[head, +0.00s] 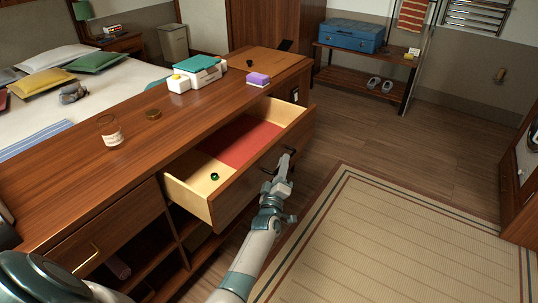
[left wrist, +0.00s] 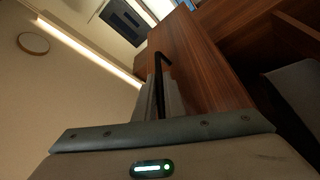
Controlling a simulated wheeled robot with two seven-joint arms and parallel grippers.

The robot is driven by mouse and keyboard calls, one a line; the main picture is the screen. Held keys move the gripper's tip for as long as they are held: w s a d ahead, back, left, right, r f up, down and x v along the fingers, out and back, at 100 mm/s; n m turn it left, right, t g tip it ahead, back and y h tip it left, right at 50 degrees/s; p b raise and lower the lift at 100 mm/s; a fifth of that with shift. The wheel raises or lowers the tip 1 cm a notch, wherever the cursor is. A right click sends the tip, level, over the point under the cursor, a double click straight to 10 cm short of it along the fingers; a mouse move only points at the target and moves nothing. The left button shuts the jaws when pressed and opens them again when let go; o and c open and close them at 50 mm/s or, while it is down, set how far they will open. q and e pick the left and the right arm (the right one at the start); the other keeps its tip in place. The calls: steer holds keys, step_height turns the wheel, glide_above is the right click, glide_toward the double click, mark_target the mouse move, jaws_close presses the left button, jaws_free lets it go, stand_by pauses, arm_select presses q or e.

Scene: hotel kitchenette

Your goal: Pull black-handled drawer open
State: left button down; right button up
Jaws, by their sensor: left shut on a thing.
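The wooden drawer (head: 258,181) in the long brown cabinet stands pulled well out, its light interior showing. Its black handle (left wrist: 163,64) is on the drawer front and runs between my left gripper's fingers in the left wrist view. My left gripper (head: 287,166) is at the drawer front in the head view, shut on this handle. Part of the handle is hidden by the fingers. Inside the drawer are a red panel (head: 240,144) and a small dark green round item (head: 214,177). My right gripper is in neither view.
Another drawer (head: 107,229) with a brass-coloured handle is shut at the left. A glass jar (head: 110,132), a lid (head: 153,114), a purple-topped sponge (head: 258,79) and a teal-topped box (head: 197,68) stand on the cabinet top (head: 205,110). The rug (head: 400,240) is clear.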

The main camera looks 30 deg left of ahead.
arm_select(q)
steer(key=d, duration=0.8)
steer(key=shift+s+p, duration=0.35)
steer(key=shift+p, duration=0.1)
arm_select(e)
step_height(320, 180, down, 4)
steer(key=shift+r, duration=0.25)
arm_select(q)
steer(key=c, duration=1.8)
jaws_free()
steer(key=shift+c, duration=0.2)
steer(key=shift+s, duration=0.1)
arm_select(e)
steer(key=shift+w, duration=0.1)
arm_select(q)
steer(key=p+v, duration=0.4)
steer(key=v, duration=1.3)
steer(key=shift+d, duration=0.2)
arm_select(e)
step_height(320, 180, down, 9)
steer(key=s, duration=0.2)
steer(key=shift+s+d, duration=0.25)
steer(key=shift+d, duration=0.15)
